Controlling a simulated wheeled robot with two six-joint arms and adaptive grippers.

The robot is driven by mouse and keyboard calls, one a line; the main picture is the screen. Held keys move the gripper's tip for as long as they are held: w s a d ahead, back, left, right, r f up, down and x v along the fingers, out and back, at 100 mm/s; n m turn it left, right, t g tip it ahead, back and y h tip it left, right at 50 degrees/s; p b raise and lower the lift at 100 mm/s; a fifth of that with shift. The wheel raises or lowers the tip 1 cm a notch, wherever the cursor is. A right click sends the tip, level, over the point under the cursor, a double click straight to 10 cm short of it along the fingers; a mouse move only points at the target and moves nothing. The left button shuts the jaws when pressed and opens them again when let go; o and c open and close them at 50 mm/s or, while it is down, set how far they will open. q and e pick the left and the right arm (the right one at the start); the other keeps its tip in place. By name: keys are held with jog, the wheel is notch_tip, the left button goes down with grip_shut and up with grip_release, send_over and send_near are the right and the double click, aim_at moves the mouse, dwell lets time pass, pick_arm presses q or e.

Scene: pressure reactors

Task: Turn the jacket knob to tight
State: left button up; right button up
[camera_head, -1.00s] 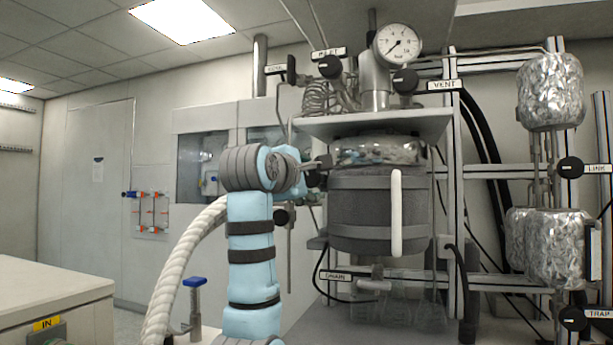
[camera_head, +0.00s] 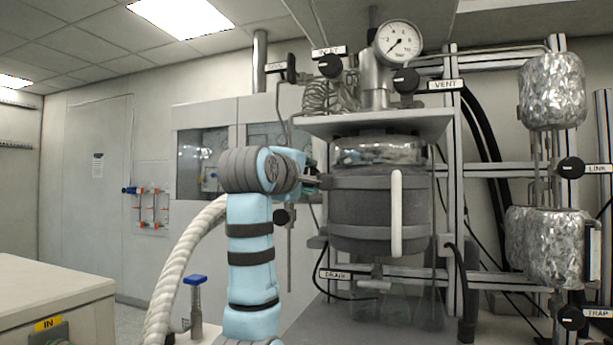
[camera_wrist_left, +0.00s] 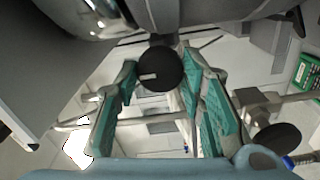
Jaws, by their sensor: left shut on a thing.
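The jacketed reactor vessel (camera_head: 370,215) has a dark grey jacket with bands and a clear upper part. My left gripper (camera_head: 314,181) is at the left side of the jacket, near its upper band. In the left wrist view, my left gripper (camera_wrist_left: 160,68) has its teal-padded fingers on either side of a round black knob (camera_wrist_left: 160,70) and is shut on it. This looks like the jacket knob, though no label for it is readable. A small pale mark shows on its face. In the head view the gripper hides the knob. My right gripper is in neither view.
A shelf (camera_head: 375,125) overhangs the vessel. A white upright handle (camera_head: 396,215) is at its front. A white hose (camera_head: 180,265) curves at left.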

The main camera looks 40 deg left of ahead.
pick_arm(q)
jog(key=o, duration=1.1)
jog(key=shift+o, duration=0.2)
jog(key=v, duration=0.7)
jog(key=shift+s, duration=0.25)
